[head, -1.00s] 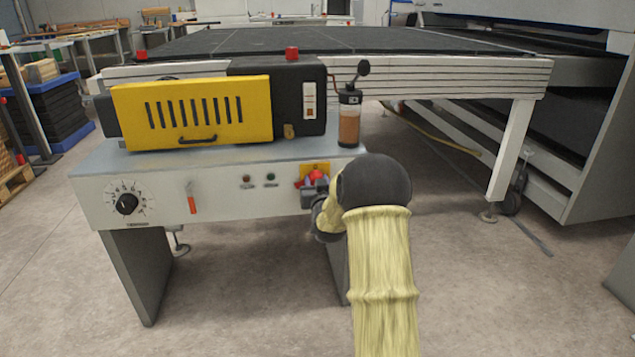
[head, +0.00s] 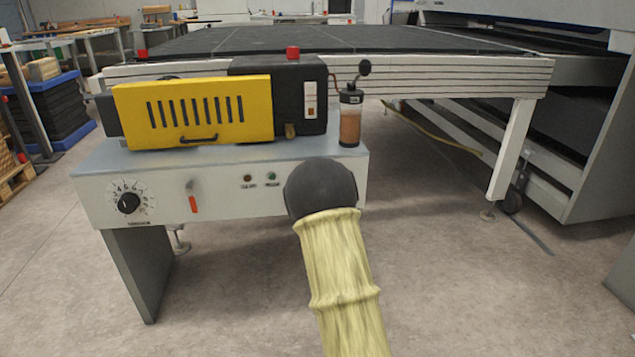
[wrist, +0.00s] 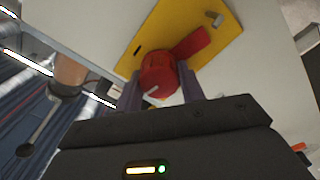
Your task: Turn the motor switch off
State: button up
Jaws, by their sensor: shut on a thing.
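The motor switch is a red rotary knob (wrist: 158,73) with a red handle sticking out toward the upper right in the wrist view. It sits on a yellow plate (wrist: 158,24) on the white front panel. My gripper (wrist: 161,82) has its two grey fingers on either side of the knob and is shut on it. A small white mark shows on the knob's face. In the head view my arm covers the switch, its yellow plate and the gripper.
The machine's front panel (head: 222,203) also carries a black dial (head: 129,203), a red lever (head: 193,203) and two small buttons. A yellow guard (head: 195,112) and an oil bottle (head: 350,118) stand above it. Open floor lies in front and to the right.

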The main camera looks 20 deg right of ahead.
jog(key=shift+f+n, duration=0.15)
jog(key=shift+n, duration=1.05)
jog(key=o, duration=1)
jog(key=p+v, duration=0.4)
jog(key=v, duration=1.3)
jog(key=shift+s+p, duration=0.2)
jog(key=shift+p, duration=0.1)
